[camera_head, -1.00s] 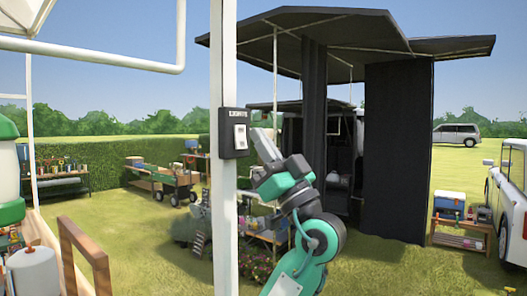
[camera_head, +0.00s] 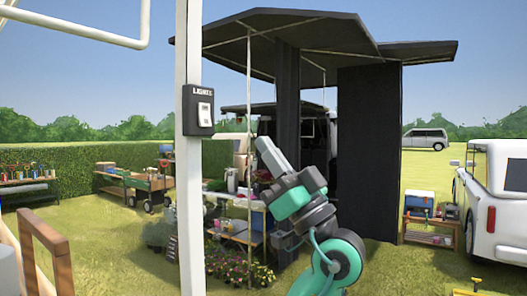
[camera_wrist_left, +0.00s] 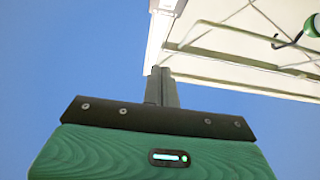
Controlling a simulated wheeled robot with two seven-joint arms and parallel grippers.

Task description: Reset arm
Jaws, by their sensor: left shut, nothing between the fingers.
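My left gripper (camera_head: 267,150) is in the middle of the head view, pointing up and to the left. Its fingers are together and hold nothing. It is to the right of the black light switch box (camera_head: 198,110), with a clear gap in the picture. The box is marked LIGHTS and sits on a white post (camera_head: 188,55). In the left wrist view the shut fingers (camera_wrist_left: 161,85) point up against blue sky. My right gripper is not in view.
A black canopy tent (camera_head: 370,150) stands behind the gripper. A table with flowers (camera_head: 240,215) is behind and left of my arm. A wooden frame (camera_head: 45,245) is at lower left. A white vehicle (camera_head: 500,200) is at right. Grass lies between.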

